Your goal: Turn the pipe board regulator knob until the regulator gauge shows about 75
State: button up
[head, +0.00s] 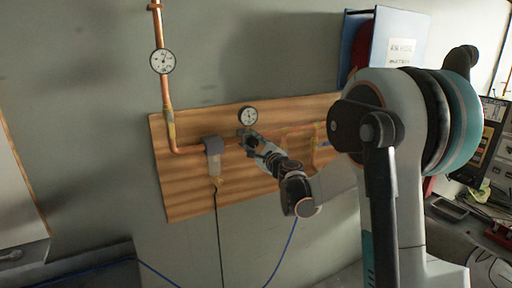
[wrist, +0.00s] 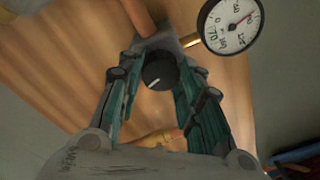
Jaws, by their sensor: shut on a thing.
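The regulator knob (wrist: 159,72) is round and black with a white mark pointing to the lower left in the wrist view. It sits on the grey regulator body (wrist: 160,40). My gripper (wrist: 158,64) has its teal-padded fingers on both sides of the knob and is shut on it. In the head view my gripper (head: 254,143) reaches the board just below the regulator gauge (head: 248,117). The gauge also shows in the wrist view (wrist: 231,24), cut by the top edge. Its red needle points to the upper right there. I cannot read the exact value.
The wooden pipe board (head: 185,190) hangs on the grey wall with a copper pipe (head: 187,149) across it. A second gauge (head: 162,61) sits on the upright pipe at left. A grey block (head: 213,146) is on the pipe. A blue cabinet (head: 350,45) is at upper right.

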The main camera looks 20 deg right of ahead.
jog(key=shift+m, duration=0.5)
jog(key=o, duration=1.1)
jog(key=shift+c, duration=0.2)
jog(key=s, duration=1.2)
jog(key=shift+d, duration=0.2)
jog(key=shift+r, duration=0.1)
